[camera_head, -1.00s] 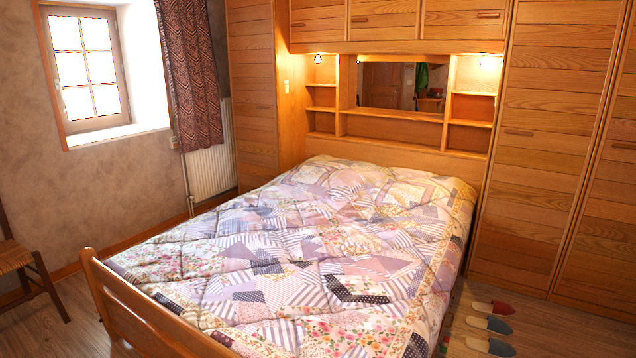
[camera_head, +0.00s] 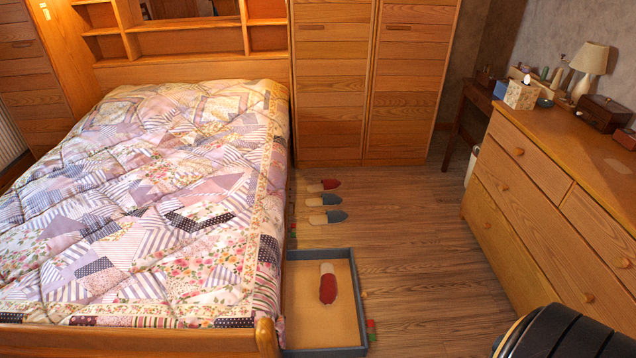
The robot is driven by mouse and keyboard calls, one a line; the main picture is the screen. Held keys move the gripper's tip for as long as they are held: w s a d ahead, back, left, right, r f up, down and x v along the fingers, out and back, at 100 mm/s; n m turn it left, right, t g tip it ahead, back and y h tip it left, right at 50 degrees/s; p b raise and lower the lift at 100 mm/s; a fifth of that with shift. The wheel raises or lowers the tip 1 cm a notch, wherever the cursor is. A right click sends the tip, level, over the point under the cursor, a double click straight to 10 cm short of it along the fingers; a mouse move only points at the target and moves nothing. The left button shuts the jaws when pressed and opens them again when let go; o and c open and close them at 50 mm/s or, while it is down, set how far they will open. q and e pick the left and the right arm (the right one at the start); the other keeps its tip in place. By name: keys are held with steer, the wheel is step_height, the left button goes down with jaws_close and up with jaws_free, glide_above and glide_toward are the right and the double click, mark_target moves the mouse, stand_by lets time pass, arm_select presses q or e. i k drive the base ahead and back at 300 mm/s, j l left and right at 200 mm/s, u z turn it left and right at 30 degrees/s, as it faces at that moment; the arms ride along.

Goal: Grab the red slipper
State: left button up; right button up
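A red slipper (camera_head: 328,286) with a pale toe or heel end lies alone in a shallow blue-grey tray (camera_head: 324,350) with a tan bottom. The tray is on the floor against the right side of the bed. A second red slipper (camera_head: 330,184) lies on the floor farther back by the bed, with its open beige end to the left. Two blue-grey slippers (camera_head: 330,200) (camera_head: 336,216) lie in a row just in front of it. Neither of my grippers is in view.
A patchwork-covered bed (camera_head: 150,200) fills the left, its wooden footboard (camera_head: 130,340) at the front. Wooden wardrobes (camera_head: 370,80) stand behind. A chest of drawers (camera_head: 540,200) stands at the right, with a lamp (camera_head: 588,62) on top. The wooden floor (camera_head: 420,240) between is clear.

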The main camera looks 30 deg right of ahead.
mark_target(328, 184)
steer(key=l+u, duration=0.25)
steer(key=l, duration=1.35)
steer(key=l+u, duration=0.2)
steer(key=l, duration=1.35)
steer(key=i+l+u, duration=0.1)
steer(key=l, duration=0.3)
steer(key=i+l+u, duration=0.1)
steer(key=i+l, duration=0.15)
steer(key=l, duration=0.2)
steer(key=i+l+u, duration=0.1)
steer(key=l, duration=0.35)
steer(key=i+l+u, duration=0.1)
steer(key=l, duration=0.35)
steer(key=i+l+u, duration=0.1)
steer(key=l, duration=0.4)
steer(key=i+l, duration=0.2)
steer(key=l, duration=0.25)
steer(key=u, duration=0.05)
